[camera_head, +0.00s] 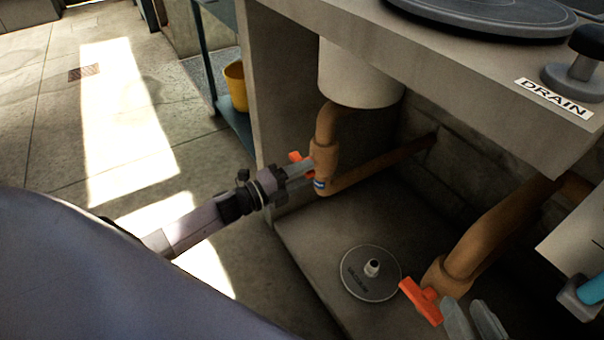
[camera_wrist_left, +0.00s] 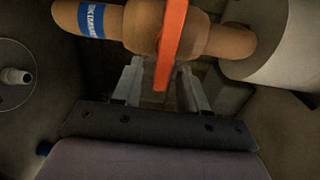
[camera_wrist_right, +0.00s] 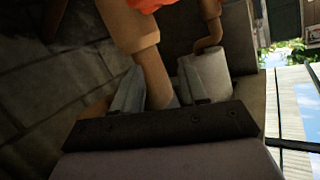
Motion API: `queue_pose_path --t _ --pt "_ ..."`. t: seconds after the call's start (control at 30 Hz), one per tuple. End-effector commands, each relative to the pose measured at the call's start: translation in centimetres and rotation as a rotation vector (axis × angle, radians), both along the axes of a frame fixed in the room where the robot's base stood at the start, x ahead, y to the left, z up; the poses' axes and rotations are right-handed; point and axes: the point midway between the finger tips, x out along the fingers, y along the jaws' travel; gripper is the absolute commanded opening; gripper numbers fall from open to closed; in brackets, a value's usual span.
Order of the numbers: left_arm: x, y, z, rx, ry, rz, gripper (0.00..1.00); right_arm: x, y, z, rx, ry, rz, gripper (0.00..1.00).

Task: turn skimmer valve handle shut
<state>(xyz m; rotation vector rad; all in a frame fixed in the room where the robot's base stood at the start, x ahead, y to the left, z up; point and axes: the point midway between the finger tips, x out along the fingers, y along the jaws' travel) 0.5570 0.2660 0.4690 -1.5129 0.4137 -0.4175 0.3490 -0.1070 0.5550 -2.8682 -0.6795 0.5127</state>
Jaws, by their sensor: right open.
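The skimmer valve, with a blue label (camera_wrist_left: 91,20), sits on the tan pipe under the white cylinder; its orange handle (camera_head: 301,163) is partly hidden by my left gripper (camera_head: 302,171) in the head view. In the left wrist view the handle (camera_wrist_left: 173,42) appears crosswise to the pipe. It reaches between the fingers of my left gripper (camera_wrist_left: 158,72), which stand apart with a visible gap on the left side. My right gripper (camera_head: 473,318) is open and empty at the lower right, beside a second orange handle (camera_head: 421,300). That handle shows at the top of the right wrist view (camera_wrist_right: 150,4).
The stone counter (camera_head: 470,60) with a DRAIN label (camera_head: 553,98) overhangs the pit. A round lid (camera_head: 370,273) with a central knob lies on the pit floor. The pit's left wall (camera_head: 262,90) stands close to my left gripper. A yellow bucket (camera_head: 236,87) is beyond it.

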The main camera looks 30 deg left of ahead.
Motion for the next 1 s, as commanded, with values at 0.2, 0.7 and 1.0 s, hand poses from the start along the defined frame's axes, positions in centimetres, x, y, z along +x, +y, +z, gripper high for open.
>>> queue_pose_path --t 0.2,0.7,1.0 --pt "-0.2 0.1 0.1 -0.002 0.000 0.000 0.43 -0.1 0.1 0.0 0.002 0.004 0.002 0.43" --pt "-5.6 3.3 0.1 -0.001 0.002 0.001 0.43 0.1 1.3 0.1 0.065 0.095 0.030 0.43" --pt "-6.2 3.6 0.0 -0.001 0.000 0.000 0.43 0.4 1.7 0.4 0.087 0.096 0.029 0.43"
